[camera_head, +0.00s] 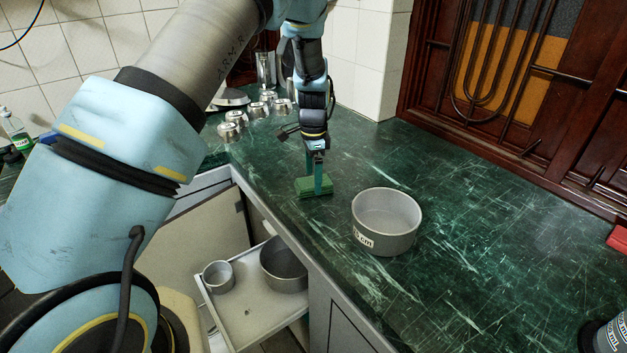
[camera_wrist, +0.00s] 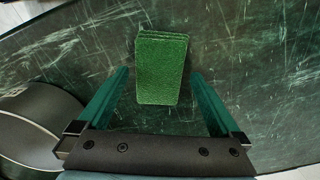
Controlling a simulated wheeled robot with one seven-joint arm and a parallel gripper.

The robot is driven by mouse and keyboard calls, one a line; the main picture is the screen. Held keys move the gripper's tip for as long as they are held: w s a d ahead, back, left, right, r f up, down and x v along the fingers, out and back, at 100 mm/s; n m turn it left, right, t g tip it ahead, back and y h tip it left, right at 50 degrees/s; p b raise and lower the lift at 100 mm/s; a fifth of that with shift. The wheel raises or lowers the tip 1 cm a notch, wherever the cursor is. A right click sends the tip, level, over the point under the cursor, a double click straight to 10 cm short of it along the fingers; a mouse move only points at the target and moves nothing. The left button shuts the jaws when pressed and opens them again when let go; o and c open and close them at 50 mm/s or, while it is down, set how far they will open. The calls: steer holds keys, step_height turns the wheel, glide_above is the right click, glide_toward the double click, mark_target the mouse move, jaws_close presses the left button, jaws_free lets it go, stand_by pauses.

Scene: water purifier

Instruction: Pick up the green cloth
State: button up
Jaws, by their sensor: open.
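The green cloth (camera_head: 311,188) lies folded on the dark green marble counter, left of the grey pot. In the wrist view the cloth (camera_wrist: 161,69) is a layered green rectangle between and mostly ahead of the two green fingers. My gripper (camera_head: 318,178) is above the cloth, pointing down at it. In the wrist view my gripper (camera_wrist: 162,88) is open, with a finger on each side of the cloth and a gap on both sides. Nothing is held. The cloth's far side is partly hidden by the fingers in the head view.
A grey pot (camera_head: 398,243) stands on the counter (camera_head: 470,210) right of the cloth; it shows at the left in the wrist view (camera_wrist: 40,112). Several metal cups (camera_head: 235,117) stand at the back left. An open drawer (camera_head: 245,312) holds two pots below the counter edge.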

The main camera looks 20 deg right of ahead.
mark_target(313, 181)
steer(key=shift+f, duration=0.8)
steer(key=shift+c, duration=0.2)
steer(key=c, duration=1.3)
step_height(313, 181, up, 10)
steer(key=b, duration=0.3)
